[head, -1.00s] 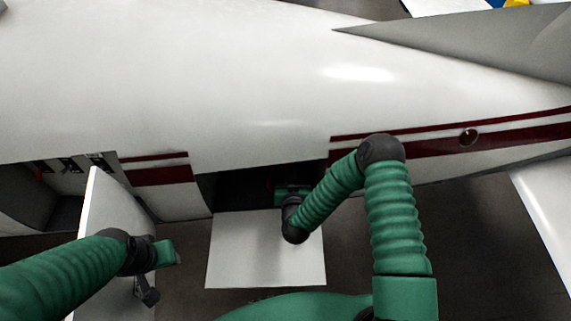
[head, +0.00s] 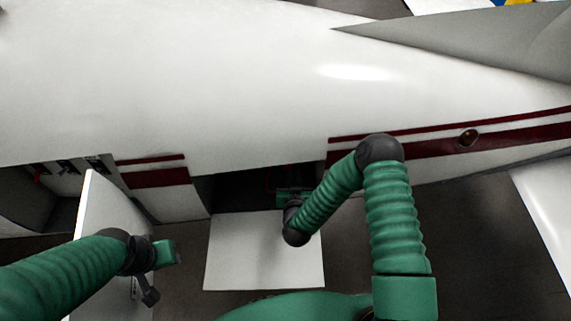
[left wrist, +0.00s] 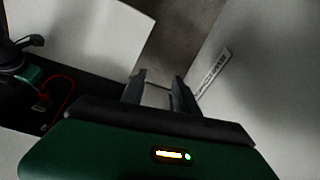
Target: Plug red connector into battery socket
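A red cable (left wrist: 68,97) shows in the dark open bay at the left of the left wrist view. A faint red line (head: 268,181) also shows in the bay in the head view.
The white aircraft fuselage (head: 220,80) fills the back. A lowered white hatch door (head: 250,260) lies below the bay. Another white door (head: 100,215) stands open at the left, by a panel (head: 75,175) with switches. Dark floor (head: 480,260) is clear at right.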

